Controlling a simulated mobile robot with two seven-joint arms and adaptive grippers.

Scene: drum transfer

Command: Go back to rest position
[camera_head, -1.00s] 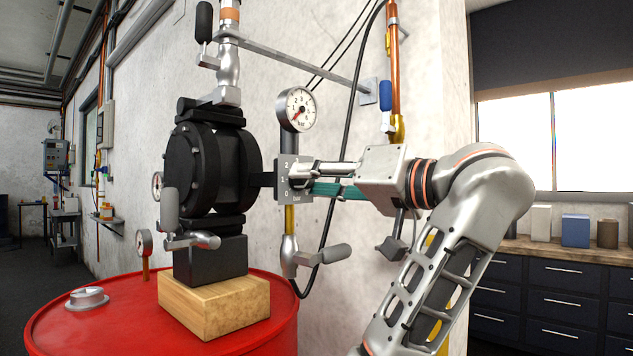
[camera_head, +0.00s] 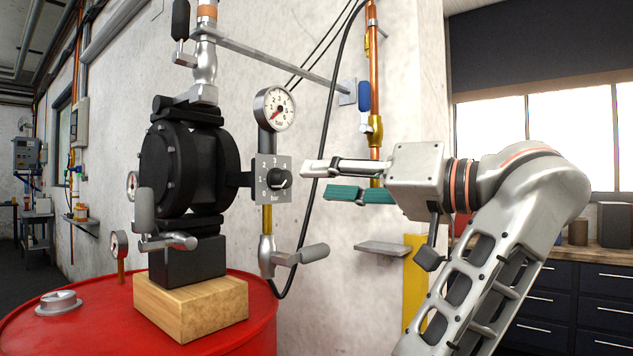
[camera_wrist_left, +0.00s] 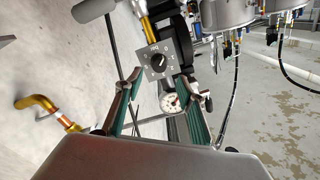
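My left gripper (camera_head: 317,179) is to the right of the pressure regulator plate (camera_head: 272,180) in the head view. Its two fingers, with green pads, are apart, with nothing between them. A gap separates the fingertips from the black knob (camera_head: 279,179) on the plate. In the left wrist view the open fingers (camera_wrist_left: 159,76) frame the plate (camera_wrist_left: 158,60) and knob from a distance. My right gripper is in neither view.
A black pump (camera_head: 185,165) stands on a wooden block (camera_head: 190,307) on a red drum (camera_head: 255,300). A round gauge (camera_head: 274,109) sits above the plate and a lever valve (camera_head: 285,256) below. A small wall shelf (camera_head: 382,248) is below the gripper. Drawers (camera_head: 560,300) stand at right.

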